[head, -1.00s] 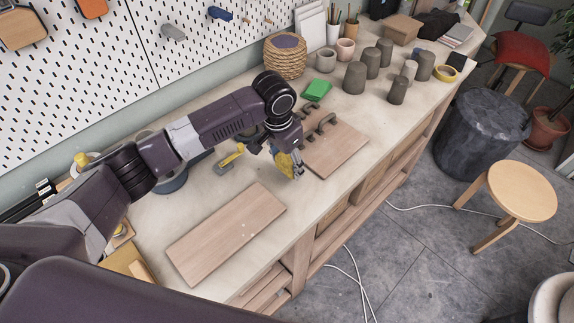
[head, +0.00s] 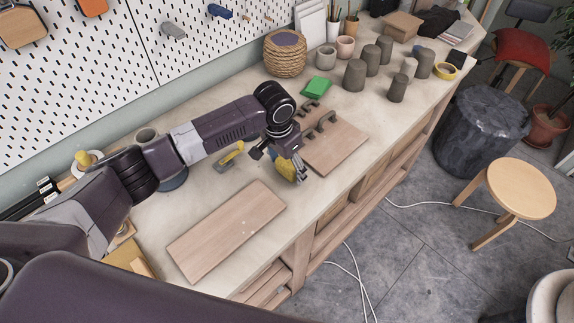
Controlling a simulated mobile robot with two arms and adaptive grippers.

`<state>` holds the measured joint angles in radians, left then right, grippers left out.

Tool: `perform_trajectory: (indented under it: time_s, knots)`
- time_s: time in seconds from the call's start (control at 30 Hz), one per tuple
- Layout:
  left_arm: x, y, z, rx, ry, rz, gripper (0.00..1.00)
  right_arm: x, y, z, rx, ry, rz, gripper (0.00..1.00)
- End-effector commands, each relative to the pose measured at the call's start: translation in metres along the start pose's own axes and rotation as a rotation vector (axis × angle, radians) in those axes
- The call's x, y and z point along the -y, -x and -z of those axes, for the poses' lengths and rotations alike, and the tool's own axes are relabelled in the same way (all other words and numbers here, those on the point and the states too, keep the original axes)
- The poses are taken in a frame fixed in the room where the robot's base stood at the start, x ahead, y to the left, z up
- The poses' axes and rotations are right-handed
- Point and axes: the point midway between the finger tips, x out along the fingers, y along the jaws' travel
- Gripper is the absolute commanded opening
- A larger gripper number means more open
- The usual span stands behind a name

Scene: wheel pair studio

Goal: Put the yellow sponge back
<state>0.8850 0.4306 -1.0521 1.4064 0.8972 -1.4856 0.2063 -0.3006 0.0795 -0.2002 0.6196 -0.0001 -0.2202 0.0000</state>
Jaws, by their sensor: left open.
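The yellow sponge (head: 285,169) is at my left gripper, near the left edge of the board with dark handles. The gripper partly hides it. My left gripper (head: 292,165) points down over the workbench with its jaws open around or beside the sponge. I cannot tell whether the fingers touch the sponge, or whether it rests fully on the bench. My right gripper is out of view.
A board with dark handles (head: 343,148) lies right of the gripper, and a plain wooden board (head: 227,230) in front. A yellow-handled tool (head: 230,155) lies left. Bare bench lies between the boards.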

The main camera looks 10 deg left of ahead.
Motion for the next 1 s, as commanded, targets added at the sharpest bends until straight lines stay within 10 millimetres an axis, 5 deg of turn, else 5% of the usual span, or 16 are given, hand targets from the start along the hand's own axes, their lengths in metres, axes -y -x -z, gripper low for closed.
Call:
perform_trajectory:
  time_s: [0.23, 0.7, 1.0]
  knots:
    - [0.001, 0.019, 0.002, -0.004, 0.0, 0.001, 0.71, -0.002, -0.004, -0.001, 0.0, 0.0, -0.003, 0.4]
    - [0.001, 0.11, 0.002, -0.003, 0.001, 0.001, 0.71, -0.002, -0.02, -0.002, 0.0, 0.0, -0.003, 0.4]
    - [0.0, 0.124, 0.001, 0.001, 0.001, 0.0, 0.71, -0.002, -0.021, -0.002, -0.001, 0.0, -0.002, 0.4]
